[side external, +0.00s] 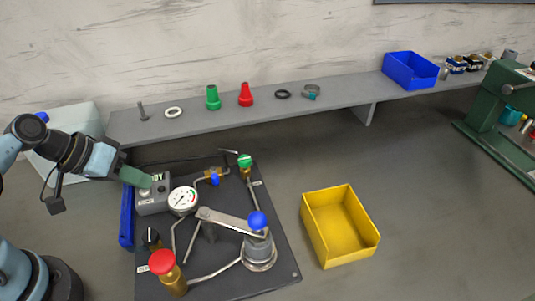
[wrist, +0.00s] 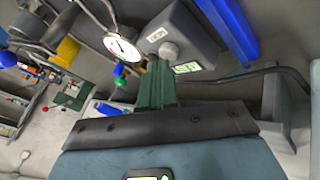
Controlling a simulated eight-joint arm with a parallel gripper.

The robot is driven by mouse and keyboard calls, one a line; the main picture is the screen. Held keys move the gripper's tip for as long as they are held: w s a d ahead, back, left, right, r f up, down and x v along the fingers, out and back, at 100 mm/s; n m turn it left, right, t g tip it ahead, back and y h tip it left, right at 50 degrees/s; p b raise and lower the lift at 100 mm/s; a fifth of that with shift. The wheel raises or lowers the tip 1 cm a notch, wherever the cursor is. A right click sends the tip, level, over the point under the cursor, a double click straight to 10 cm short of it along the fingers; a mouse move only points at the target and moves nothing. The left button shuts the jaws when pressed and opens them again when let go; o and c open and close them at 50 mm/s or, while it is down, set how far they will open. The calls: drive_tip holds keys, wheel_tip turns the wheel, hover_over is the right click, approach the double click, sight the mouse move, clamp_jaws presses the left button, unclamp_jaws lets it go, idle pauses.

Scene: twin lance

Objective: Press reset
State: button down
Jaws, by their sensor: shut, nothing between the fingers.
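The grey control box (side external: 153,206) stands at the back left of the dark base plate. In the wrist view the box (wrist: 190,30) shows a round grey button (wrist: 168,50), a small white label with unreadable print, and a lit display (wrist: 187,68). In the side view the display (side external: 160,188) is partly hidden by my gripper (side external: 147,181). My gripper is shut and empty, its green fingers just over the box. In the wrist view the fingertips (wrist: 157,66) are close to the button. I cannot tell whether they touch it.
A pressure gauge (side external: 183,200) stands right beside the box. A red knob (side external: 162,262), a blue-balled lever (side external: 257,220) and a green knob (side external: 245,160) rise from the plate. A blue bar (side external: 127,214) lies left of the box. A yellow bin (side external: 312,225) stands at right.

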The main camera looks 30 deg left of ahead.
sight(142, 190)
drive_tip(key=shift+r, duration=0.55)
drive_tip(key=shift+r, duration=2.5)
drive_tip(key=w+y, duration=0.1)
drive_tip(key=w+a+r+m+y, duration=0.1)
drive_tip(key=w+a+m+t+y, duration=0.1)
drive_tip(key=y, duration=0.1)
drive_tip(key=shift+r, duration=0.25)
